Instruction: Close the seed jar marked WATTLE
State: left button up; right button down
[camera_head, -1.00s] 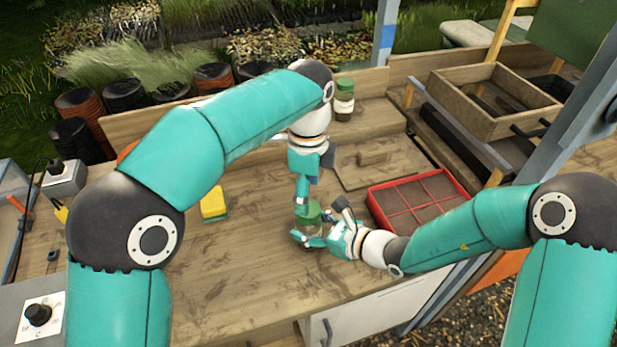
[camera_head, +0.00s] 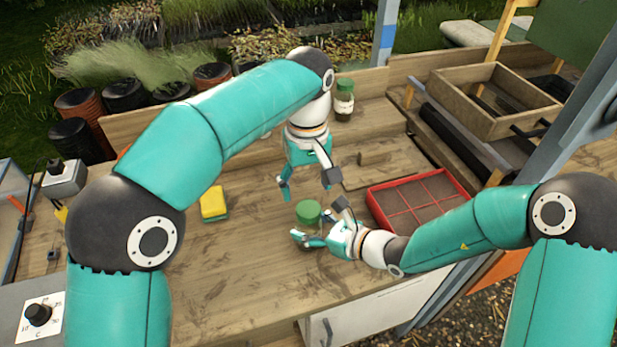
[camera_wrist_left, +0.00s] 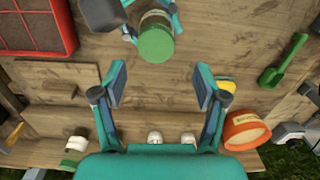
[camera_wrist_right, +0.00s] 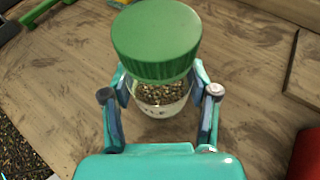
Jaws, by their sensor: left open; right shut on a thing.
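A clear glass jar (camera_wrist_right: 160,98) of seeds stands on the bench with a green lid (camera_wrist_right: 157,38) on its mouth. No readable name shows on it. Whether the lid is fully tightened cannot be told. My right gripper (camera_head: 316,236) is shut around the jar body from the side. In the head view the lid (camera_head: 308,211) shows between the two grippers. My left gripper (camera_head: 307,182) is open and empty, above and behind the lid, apart from it. The left wrist view shows the lid (camera_wrist_left: 155,42) beyond the open fingers.
Another green-lidded jar (camera_head: 344,98) with a pale label stands at the back. A red divided tray (camera_head: 418,196) lies to the right, a yellow sponge (camera_head: 213,203) to the left. An orange pot (camera_wrist_left: 245,130) and green scoop (camera_wrist_left: 285,60) show in the left wrist view. The front bench is clear.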

aim_at(309, 209)
pick_arm(q)
jog(key=n, duration=0.3)
jog(key=shift+r+n, duration=0.3)
jog(key=shift+w+d+r, duration=0.1)
jog(key=shift+d+r, duration=0.05)
jog(key=shift+r, duration=0.15)
jog(key=shift+f, duration=0.1)
jog(key=shift+f, duration=3.95)
